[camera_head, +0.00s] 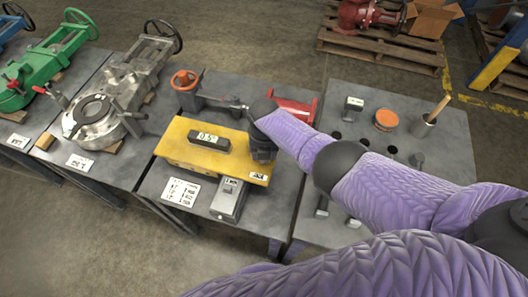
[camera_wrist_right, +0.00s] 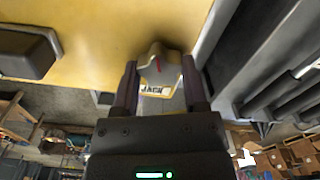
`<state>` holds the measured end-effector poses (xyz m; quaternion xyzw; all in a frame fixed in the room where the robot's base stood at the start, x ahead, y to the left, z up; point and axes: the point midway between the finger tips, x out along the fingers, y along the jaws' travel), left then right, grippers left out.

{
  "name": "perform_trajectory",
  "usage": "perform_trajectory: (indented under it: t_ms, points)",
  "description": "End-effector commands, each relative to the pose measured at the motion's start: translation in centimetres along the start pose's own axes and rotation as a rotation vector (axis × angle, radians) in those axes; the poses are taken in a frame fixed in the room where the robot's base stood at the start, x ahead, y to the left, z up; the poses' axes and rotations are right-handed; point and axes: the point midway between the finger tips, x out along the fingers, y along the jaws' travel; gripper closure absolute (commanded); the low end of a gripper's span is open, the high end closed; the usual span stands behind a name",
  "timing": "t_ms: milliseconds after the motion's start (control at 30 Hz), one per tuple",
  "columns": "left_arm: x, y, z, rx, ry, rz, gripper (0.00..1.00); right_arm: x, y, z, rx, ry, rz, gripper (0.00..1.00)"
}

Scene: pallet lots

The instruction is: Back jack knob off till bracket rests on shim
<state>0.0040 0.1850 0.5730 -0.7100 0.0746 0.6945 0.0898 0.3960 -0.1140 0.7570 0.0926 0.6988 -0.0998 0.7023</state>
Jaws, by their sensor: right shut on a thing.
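The yellow bracket (camera_head: 183,152) lies on the middle grey table in the head view, with a dark readout showing about 0.5° (camera_head: 209,139) on top. Its yellow face (camera_wrist_right: 110,20) also fills the upper left of the wrist view. The pale star-shaped jack knob (camera_wrist_right: 158,62), with a red mark, sits between the fingers of my right gripper (camera_wrist_right: 160,78), which is shut on it. A JACK label (camera_wrist_right: 153,91) shows just below the knob. In the head view my right gripper (camera_head: 263,150) is at the bracket's right end and hides the knob. I cannot make out the shim or any gap.
A small grey box (camera_head: 229,201) and a printed card (camera_head: 181,191) lie in front of the bracket. An orange handwheel (camera_head: 185,81) and a red part (camera_head: 294,110) are behind it. Valves stand on tables at left; the right table holds an orange-topped tin (camera_head: 386,119).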

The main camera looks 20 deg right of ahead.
Motion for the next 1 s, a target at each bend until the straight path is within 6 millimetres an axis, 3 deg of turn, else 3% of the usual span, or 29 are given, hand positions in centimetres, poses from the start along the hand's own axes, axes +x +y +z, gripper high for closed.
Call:
perform_trajectory:
  t_ms: [500, 1000]
  points:
    - [0.60, -0.31, 0.42, 0.001, -0.010, -0.005, 0.42, -0.12, 0.06, 0.18, -0.317, -0.006, 0.005, 1.00]
    - [0.68, -0.41, 0.55, 0.001, -0.013, -0.007, 0.42, -0.16, 0.03, 0.18, -0.376, -0.006, 0.004, 1.00]
